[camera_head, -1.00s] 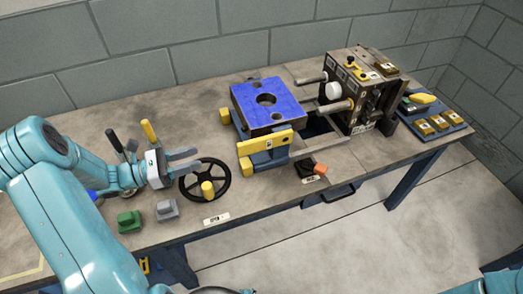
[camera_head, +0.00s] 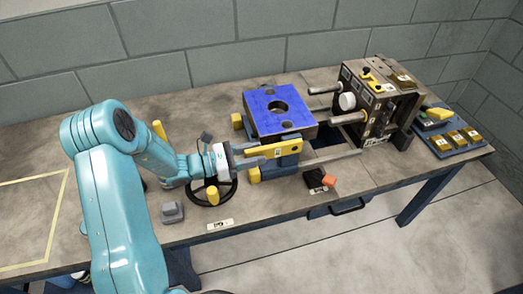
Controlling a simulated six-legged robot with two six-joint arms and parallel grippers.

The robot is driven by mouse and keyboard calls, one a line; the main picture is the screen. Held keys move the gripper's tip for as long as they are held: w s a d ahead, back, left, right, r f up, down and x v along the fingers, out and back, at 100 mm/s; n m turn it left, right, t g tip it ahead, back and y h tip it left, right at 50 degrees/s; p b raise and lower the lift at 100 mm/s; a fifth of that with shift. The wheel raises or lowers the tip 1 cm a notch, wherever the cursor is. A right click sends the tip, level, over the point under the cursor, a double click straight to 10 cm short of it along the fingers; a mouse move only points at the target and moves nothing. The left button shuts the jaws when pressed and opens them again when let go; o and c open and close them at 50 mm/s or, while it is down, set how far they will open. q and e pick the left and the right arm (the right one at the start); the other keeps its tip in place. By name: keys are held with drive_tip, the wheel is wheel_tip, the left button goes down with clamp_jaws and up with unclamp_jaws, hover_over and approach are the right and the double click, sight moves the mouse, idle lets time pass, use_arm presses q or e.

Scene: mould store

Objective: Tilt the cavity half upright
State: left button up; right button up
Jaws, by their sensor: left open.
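The cavity half (camera_head: 262,112) is a thick block with a blue top face and a round central hole. It lies flat, blue face up, on a low support with yellow and blue parts. A yellow bar (camera_head: 287,149) runs along the support's front side. My left gripper (camera_head: 262,156) is open, with its two grey fingers pointing right at the left end of this bar. I cannot tell whether they touch it. My right gripper is not in view.
The other mould half (camera_head: 380,95) stands upright to the right on rods. A black handwheel (camera_head: 228,196) with a yellow knob is under my left wrist. A small black box with an orange knob (camera_head: 329,181) sits at the front edge. A blue tray (camera_head: 447,149) is far right.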

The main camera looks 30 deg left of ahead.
sight(274, 151)
use_arm(q)
drive_tip(key=shift+x, duration=1.15)
drive_tip(key=shift+c, duration=0.3)
clamp_jaws()
drive_tip(key=shift+a, duration=0.1)
